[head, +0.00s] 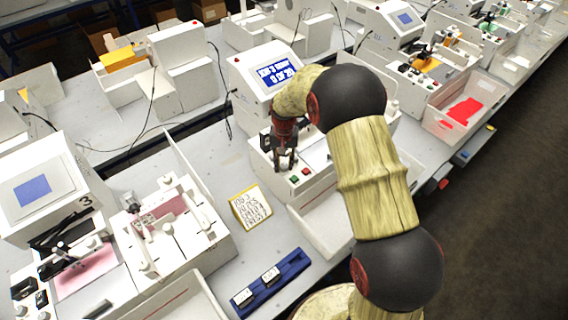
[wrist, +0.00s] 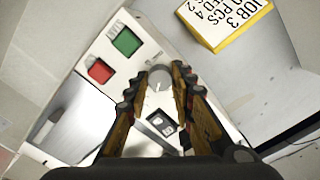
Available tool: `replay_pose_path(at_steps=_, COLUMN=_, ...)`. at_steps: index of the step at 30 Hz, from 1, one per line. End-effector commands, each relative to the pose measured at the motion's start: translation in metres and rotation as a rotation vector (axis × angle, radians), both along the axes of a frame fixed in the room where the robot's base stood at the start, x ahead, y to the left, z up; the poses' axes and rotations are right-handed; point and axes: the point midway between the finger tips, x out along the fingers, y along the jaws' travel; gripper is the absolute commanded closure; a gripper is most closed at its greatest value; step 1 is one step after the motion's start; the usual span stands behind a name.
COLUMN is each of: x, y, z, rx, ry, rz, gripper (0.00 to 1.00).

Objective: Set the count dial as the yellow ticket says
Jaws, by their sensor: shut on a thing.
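A small round grey dial (wrist: 158,77) with a pale pointer mark sits on the white control panel (wrist: 84,46) in the wrist view. My gripper (wrist: 157,84) is closed around this dial, one finger on each side. In the head view my gripper (head: 285,162) points down at the panel and hides the dial. I cannot read a label that names the dial. The yellow ticket (head: 250,208) stands on the bench left of the panel.
A green button (wrist: 126,41) and a red button (wrist: 100,70) are near the dial. The machine's blue screen (head: 275,73) stands behind my gripper. A blue rack (head: 271,284) is in front on the bench.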

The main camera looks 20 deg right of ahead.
Motion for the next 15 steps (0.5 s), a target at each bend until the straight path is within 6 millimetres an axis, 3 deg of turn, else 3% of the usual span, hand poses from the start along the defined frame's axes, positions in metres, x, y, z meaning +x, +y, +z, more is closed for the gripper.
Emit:
replay_pose_path(at_steps=12, x=0.0008, y=0.0002, z=0.0008, rx=0.0, ry=-0.002, rz=-0.007, gripper=1.0)
replay_pose_path(at_steps=13, x=0.0008, y=0.0002, z=0.0008, rx=0.0, ry=-0.002, rz=-0.007, gripper=0.75)
replay_pose_path(at_steps=15, x=0.0008, y=0.0002, z=0.0008, rx=0.0, ry=-0.002, rz=-0.006, gripper=0.71)
